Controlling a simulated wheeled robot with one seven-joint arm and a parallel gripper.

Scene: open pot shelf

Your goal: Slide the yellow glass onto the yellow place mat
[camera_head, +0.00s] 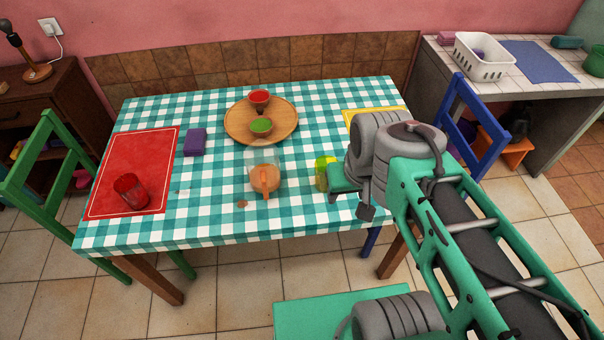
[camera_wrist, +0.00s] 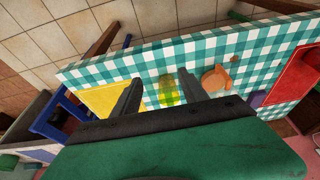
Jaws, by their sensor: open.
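The yellow glass (camera_head: 322,173) stands on the checked tablecloth near the table's front edge, right of the jug, in the head view. In the wrist view the glass (camera_wrist: 169,88) shows between the two dark fingers of my open gripper (camera_wrist: 160,76); I cannot tell how far in it is. The fingers do not visibly touch it. The yellow place mat (camera_head: 358,114) lies at the table's right side, mostly hidden behind my arm. In the wrist view the mat (camera_wrist: 98,101) shows left of the glass, beyond the left finger, with bare cloth between.
A round wooden tray (camera_head: 283,115) with a red and a green bowl is behind. A red glass (camera_head: 130,190) stands on a red mat (camera_head: 140,155) at left. A blue chair (camera_head: 478,130) stands at the right.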

